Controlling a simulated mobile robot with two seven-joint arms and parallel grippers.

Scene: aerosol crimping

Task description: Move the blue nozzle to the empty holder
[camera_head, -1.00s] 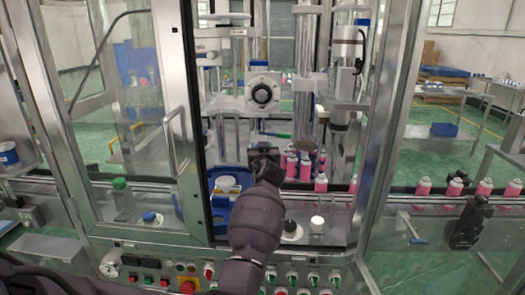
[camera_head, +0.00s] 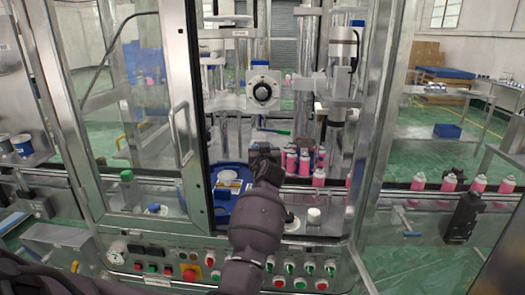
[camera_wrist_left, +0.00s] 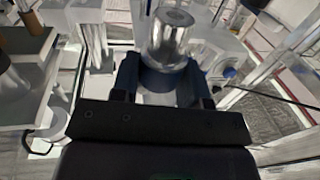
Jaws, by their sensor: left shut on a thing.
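My left gripper (camera_head: 262,153) is inside the machine's open front, above the work deck. It is shut on a shiny metal cylinder with a dark blue lower part, which I take for the blue nozzle (camera_wrist_left: 170,38). In the left wrist view the cylinder stands up between the two dark fingers (camera_wrist_left: 160,82). In the head view the gripper hides it. I cannot tell which fixture is the empty holder. My right gripper is not in view.
A round blue tray (camera_head: 221,213) is left of my forearm. A white-capped piece (camera_head: 314,215) stands to its right. Pink cans (camera_head: 305,165) stand behind, with more along the conveyor. A glass door (camera_head: 150,110) and its metal frame (camera_head: 190,130) bound the opening on the left.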

